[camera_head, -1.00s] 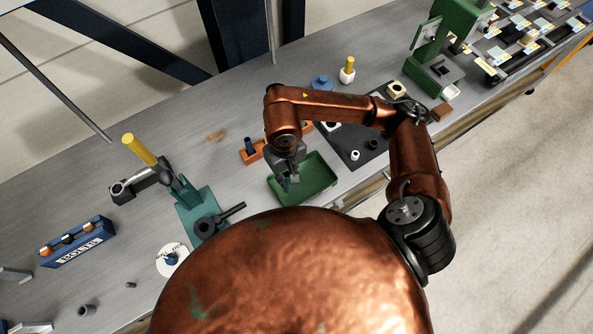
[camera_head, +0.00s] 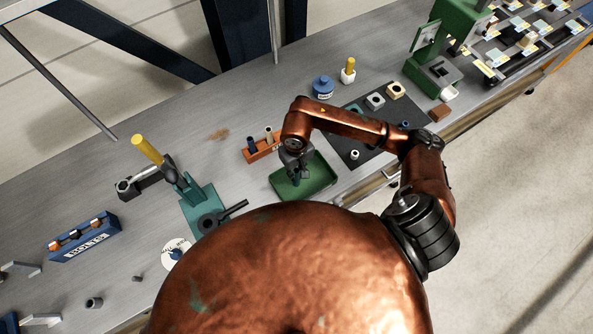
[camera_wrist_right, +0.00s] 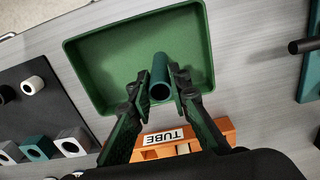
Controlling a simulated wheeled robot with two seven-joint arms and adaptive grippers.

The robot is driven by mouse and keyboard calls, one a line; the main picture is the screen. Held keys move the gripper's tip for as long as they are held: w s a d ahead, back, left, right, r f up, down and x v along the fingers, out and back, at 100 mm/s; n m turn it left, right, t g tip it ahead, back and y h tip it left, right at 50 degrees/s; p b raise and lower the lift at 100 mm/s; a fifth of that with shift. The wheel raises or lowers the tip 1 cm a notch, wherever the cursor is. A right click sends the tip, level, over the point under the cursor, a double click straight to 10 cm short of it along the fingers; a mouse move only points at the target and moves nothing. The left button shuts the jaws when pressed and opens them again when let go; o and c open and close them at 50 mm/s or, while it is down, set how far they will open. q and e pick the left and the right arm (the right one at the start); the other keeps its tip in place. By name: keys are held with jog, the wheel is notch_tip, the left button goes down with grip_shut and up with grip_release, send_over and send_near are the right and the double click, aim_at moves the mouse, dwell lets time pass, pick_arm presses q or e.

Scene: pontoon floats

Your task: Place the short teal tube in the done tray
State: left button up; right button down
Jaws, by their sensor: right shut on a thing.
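The short teal tube (camera_wrist_right: 161,78) is between the fingertips of my right gripper (camera_wrist_right: 160,92), which is shut on it. In the wrist view one open end of the tube points toward the camera. The green done tray (camera_wrist_right: 105,60) lies behind the tube, and the tube overlaps the tray's near wall and floor in the picture. In the head view my right gripper (camera_head: 297,178) is over the left part of the tray (camera_head: 319,178). I cannot tell whether the tube touches the tray floor. My left gripper is not in view.
An orange rack labelled TUBE (camera_wrist_right: 190,135) stands beside the tray; in the head view the rack (camera_head: 258,154) holds tubes. A dark mat (camera_head: 372,147) with small parts lies right of the tray. A teal fixture (camera_head: 200,205) with a dark handle stands to the left.

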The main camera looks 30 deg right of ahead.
jog(key=shift+f, duration=0.1)
jog(key=c, duration=2.3)
grip_release()
jog(key=o, duration=0.5)
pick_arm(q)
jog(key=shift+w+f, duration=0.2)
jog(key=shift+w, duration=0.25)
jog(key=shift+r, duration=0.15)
pick_arm(e)
jog(key=shift+r, duration=0.35)
notch_tip(320, 180, up, 10)
jog(key=b, duration=0.2)
jog(key=shift+r+b, duration=0.25)
jog(key=shift+b, duration=0.1)
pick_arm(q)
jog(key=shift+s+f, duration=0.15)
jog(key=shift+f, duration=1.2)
pick_arm(e)
jog(key=shift+r, duration=0.55)
